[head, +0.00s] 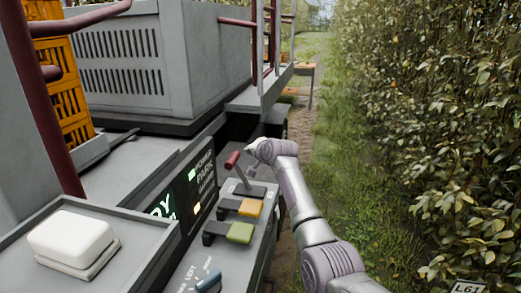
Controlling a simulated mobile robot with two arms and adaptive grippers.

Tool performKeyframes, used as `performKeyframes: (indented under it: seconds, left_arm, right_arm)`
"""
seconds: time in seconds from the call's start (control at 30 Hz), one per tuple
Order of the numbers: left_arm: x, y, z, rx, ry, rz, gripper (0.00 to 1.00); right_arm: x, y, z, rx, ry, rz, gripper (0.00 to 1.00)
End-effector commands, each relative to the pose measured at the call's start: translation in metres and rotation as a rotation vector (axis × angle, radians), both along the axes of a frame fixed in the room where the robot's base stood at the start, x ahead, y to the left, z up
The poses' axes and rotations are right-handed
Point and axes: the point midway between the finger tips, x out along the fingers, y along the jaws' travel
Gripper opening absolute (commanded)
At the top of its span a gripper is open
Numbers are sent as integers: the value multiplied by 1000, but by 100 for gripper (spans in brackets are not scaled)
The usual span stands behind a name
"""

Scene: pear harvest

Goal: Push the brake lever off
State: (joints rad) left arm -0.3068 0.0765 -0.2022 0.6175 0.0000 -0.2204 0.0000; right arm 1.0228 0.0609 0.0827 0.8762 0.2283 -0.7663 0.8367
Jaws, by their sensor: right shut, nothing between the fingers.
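A lever with a red grip (232,160) stands on the grey console (205,258), tilted up and to the left from its dark base. It looks like the brake lever, but I cannot read a label on it. My right gripper (254,150) is shut and empty just to the right of the red grip, close to it. I cannot tell whether it touches the lever. My left gripper is not in view.
A display panel (196,185) shows lit lamps and the words POWER and PARK. A dense hedge (440,130) lines the right; grass lies between.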

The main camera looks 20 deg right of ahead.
Motion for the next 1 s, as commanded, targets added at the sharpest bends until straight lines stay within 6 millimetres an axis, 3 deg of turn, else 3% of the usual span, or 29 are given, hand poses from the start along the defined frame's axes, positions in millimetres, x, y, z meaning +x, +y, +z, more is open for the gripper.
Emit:
performKeyframes:
  seconds: [0.27, 0.5, 1.0]
  left_arm:
    - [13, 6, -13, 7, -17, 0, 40]
    - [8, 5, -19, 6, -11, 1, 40]
    - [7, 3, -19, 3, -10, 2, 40]
  right_arm:
    - [-36, -3, 15, 0, -3, -1, 0]
    - [-56, -4, 26, 0, 0, -1, 0]
    - [-60, -4, 29, 0, 0, -1, 0]
